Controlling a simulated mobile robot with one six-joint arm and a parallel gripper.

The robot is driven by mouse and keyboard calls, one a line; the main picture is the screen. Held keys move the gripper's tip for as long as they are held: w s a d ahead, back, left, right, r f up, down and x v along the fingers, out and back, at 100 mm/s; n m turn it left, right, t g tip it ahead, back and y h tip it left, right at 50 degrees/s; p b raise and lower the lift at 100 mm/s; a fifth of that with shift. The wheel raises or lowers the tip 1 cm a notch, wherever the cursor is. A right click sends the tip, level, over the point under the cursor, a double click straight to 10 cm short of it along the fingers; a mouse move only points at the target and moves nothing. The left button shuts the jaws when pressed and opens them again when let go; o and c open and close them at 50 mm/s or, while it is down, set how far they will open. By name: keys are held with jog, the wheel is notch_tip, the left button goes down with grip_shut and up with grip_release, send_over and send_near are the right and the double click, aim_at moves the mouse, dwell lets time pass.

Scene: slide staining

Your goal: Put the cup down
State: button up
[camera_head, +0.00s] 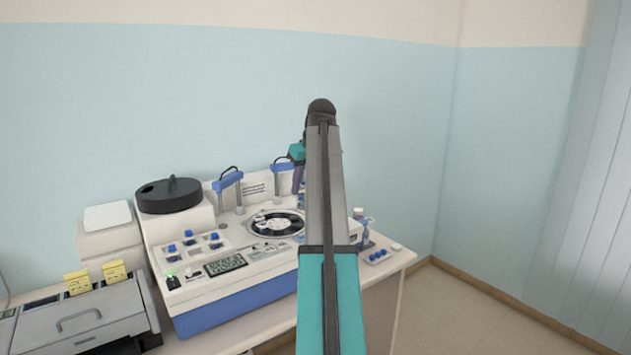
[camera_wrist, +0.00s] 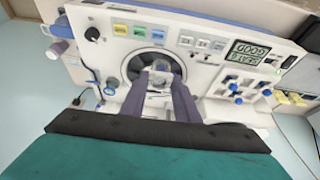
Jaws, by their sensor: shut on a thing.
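In the wrist view my gripper (camera_wrist: 161,78) points at the machine, its two purple fingers close together. It is shut on a small, pale, see-through cup (camera_wrist: 162,80), seen between the fingertips. Behind the cup in that view lies the machine's round dark ring (camera_wrist: 128,70). I cannot tell whether the cup touches the surface there. In the head view my arm covers most of the gripper; a purple finger (camera_head: 298,180) shows just left of the arm, above the right part of the machine. The cup is hidden in that view.
The white and blue staining machine (camera_head: 240,292) stands on a table (camera_head: 398,262) against the wall. It has a dark disc (camera_head: 276,224), blue arms (camera_head: 229,180), blue knobs and a black round lid (camera_head: 168,195). A grey device (camera_head: 82,322) stands left. Small bottles stand at the right.

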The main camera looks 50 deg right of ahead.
jog(key=w+a+f+n, duration=0.1)
jog(key=w+a+f, duration=0.3)
jog(key=a, duration=1.1)
jog(key=w+a+f+n+y, duration=0.1)
jog(key=w+a+f, duration=0.3)
jog(key=a, duration=1)
jog(key=w+a+f+n, duration=0.1)
jog(key=w+a+f, duration=0.35)
jog(key=a, duration=1.05)
jog(key=shift+n, duration=0.3)
jog(key=a+f+b, duration=0.6)
jog(key=f, duration=0.1)
jog(key=s+a+f+b, duration=0.1)
jog(key=a+f+b, duration=0.2)
jog(key=shift+a+f, duration=0.1)
jog(key=shift+f, duration=0.15)
jog(key=shift+f+b, duration=0.55)
jog(key=shift+f, duration=0.05)
jog(key=shift+a, duration=0.1)
